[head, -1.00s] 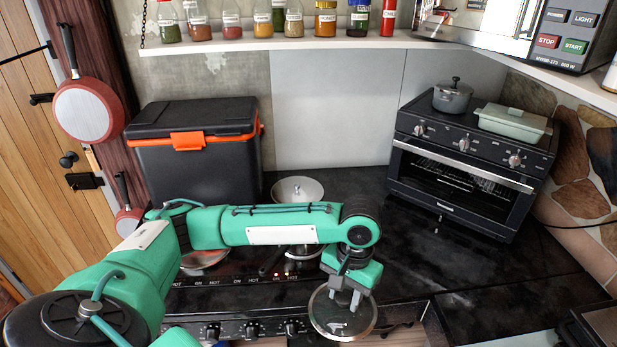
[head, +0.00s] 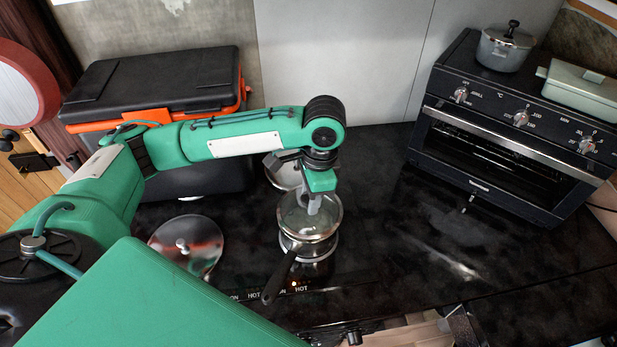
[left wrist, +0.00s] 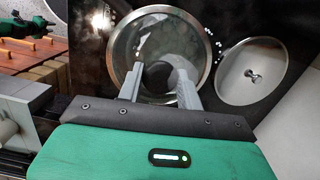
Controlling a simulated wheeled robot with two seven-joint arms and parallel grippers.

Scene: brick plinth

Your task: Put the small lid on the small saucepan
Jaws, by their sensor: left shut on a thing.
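My left gripper (head: 313,205) is shut on a round glass lid (head: 291,222) with a metal rim. It holds the lid from above, over the small saucepan (head: 318,252), which sits on the hob with its black handle pointing to the front left. The lid looks roughly level and covers most of the pan's opening from here; I cannot tell whether it touches the rim. In the left wrist view the fingers (left wrist: 158,82) close around the dark knob at the middle of the glass lid (left wrist: 125,48), which hides the pan. My right gripper is not in view.
A metal lid (head: 205,238) lies left of the saucepan. Another silver lid (head: 280,175) is behind, partly hidden by my arm. The counter between pan and oven is clear.

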